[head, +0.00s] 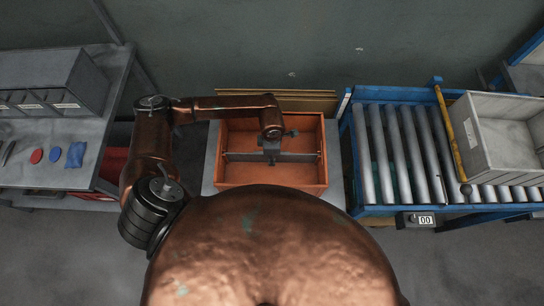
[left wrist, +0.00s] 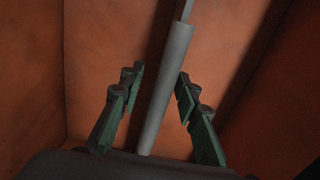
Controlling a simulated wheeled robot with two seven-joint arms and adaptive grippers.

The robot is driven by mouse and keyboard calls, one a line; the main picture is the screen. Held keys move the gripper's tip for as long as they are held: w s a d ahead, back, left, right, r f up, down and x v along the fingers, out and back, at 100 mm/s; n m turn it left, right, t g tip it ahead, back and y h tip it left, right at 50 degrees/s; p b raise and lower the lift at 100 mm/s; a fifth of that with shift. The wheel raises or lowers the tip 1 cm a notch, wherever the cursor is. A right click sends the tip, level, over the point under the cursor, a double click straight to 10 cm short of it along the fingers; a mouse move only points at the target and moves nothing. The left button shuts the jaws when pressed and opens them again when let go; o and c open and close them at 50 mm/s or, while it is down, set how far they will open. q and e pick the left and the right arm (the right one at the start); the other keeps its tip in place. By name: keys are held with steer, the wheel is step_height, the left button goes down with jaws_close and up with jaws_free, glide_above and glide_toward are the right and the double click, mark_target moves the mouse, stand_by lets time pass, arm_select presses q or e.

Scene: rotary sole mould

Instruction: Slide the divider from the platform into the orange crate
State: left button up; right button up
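The orange crate (head: 322,172) stands on a grey platform (head: 335,168) in the middle of the head view. The grey divider (head: 300,157) lies across the inside of the crate, reaching from near its left wall to near its right wall. My left gripper (head: 270,158) is inside the crate's outline, over the divider's middle. In the left wrist view the divider (left wrist: 166,95) stands edge-on between the fingers of the left gripper (left wrist: 160,75). The fingers are open, with gaps beside the divider. Its lower edge is hidden. My right gripper is not in view.
Brown boards (head: 285,101) lie behind the crate. A roller conveyor (head: 395,150) with a light grey bin (head: 495,135) stands at right. A grey bench (head: 105,120) with red and blue discs and a blue cloth (head: 75,155) is at left.

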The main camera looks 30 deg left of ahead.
arm_select(q)
step_height(320, 180, up, 11)
steer(key=shift+f, duration=0.2)
stand_by(0.5)
